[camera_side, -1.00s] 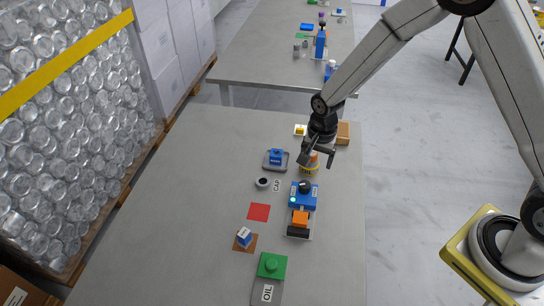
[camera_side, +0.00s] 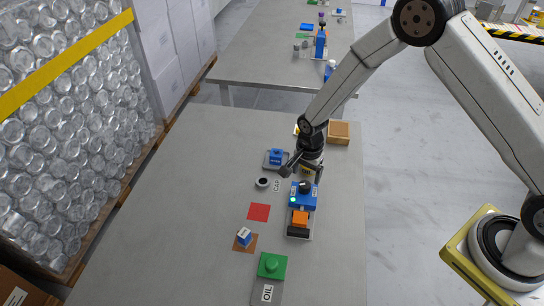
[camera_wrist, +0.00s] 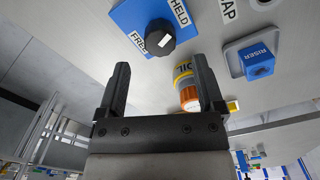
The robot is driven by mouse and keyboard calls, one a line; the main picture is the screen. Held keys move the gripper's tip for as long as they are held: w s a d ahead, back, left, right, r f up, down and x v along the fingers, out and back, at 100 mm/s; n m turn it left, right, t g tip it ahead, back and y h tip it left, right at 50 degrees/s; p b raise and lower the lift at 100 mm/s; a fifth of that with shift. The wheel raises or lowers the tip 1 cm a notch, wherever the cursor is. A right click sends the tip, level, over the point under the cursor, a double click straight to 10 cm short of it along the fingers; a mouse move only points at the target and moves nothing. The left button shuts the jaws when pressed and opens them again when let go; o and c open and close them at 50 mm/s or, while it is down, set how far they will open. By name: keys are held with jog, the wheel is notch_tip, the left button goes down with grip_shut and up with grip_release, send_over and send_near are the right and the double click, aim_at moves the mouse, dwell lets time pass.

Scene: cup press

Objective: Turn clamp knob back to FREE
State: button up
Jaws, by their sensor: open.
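The clamp is a blue block (camera_side: 303,200) with a black knob (camera_side: 305,187) on top and a small lit green spot at its left. In the wrist view the knob (camera_wrist: 160,37) has a white mark and sits between the labels FREE (camera_wrist: 138,43) and HELD (camera_wrist: 180,12). Which label the mark points to is hard to tell. My gripper (camera_side: 302,174) is open and empty just behind and above the knob in the side view. In the wrist view the knob lies beyond the gap between my fingertips (camera_wrist: 161,66), apart from both.
The table's left is clear.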

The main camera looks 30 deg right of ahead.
aim_at(305, 184)
jog(key=shift+f, duration=2.6)
jog(key=shift+c, duration=0.2)
grip_shut()
